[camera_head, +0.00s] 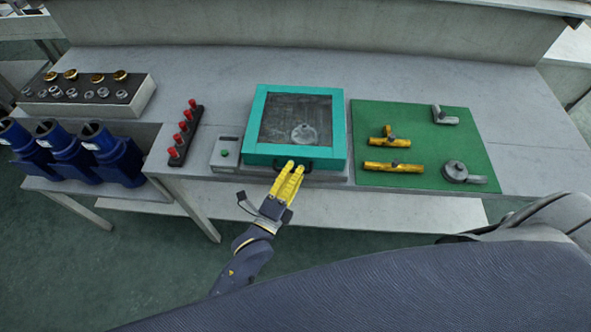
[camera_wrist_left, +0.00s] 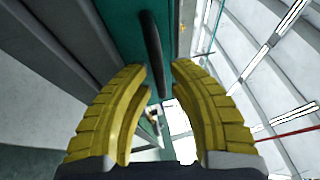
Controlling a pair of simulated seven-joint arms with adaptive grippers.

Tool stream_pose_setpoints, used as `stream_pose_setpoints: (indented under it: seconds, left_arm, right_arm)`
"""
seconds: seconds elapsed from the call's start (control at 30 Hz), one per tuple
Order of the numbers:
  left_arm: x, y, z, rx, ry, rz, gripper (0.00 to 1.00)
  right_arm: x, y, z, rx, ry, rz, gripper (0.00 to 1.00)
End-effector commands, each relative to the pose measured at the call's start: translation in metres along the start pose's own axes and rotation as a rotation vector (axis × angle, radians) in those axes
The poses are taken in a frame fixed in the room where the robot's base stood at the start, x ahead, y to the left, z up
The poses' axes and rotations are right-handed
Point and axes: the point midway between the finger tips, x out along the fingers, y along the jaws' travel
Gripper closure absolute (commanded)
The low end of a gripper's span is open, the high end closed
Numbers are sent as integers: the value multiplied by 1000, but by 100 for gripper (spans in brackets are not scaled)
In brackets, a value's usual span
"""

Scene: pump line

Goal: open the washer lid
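The washer is a teal box with a teal-framed lid (camera_head: 340,130) that is shut. A dark window (camera_head: 285,112) in the lid shows a round metal part (camera_head: 304,134) inside. A black handle (camera_head: 308,167) is on the front edge, and it also shows in the left wrist view (camera_wrist_left: 152,50). My left gripper (camera_head: 292,166) has yellow fingers and is at the handle. In the left wrist view the fingers (camera_wrist_left: 160,73) are apart, with the handle lined up with the gap between them. I cannot tell whether they touch it. My right gripper is out of view.
A grey box with a green button (camera_head: 225,153) adjoins the washer's left side. A rack of red-topped pieces (camera_head: 182,140) stands further left. A green mat (camera_head: 425,125) with yellow and grey parts lies to the right. Blue pump bodies (camera_head: 75,150) stand at the far left.

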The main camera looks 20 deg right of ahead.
Motion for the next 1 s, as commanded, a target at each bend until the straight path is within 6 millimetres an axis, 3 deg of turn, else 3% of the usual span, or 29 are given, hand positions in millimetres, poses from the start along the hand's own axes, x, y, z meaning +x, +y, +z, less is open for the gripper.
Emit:
stream_pose_setpoints:
  seconds: [0.4, 0.43, 0.63, 1.0]
  left_arm:
    - [5, 0, 0, -1, 0, 0, 80]
    - [5, 0, 0, -1, 0, 0, 76]
    - [5, 0, 0, -1, 0, 0, 100]
    - [5, 0, 0, -1, 0, 0, 100]
  right_arm:
    - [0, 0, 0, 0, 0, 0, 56]
    - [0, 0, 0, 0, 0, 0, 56]
    - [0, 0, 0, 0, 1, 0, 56]
    - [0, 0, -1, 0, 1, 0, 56]
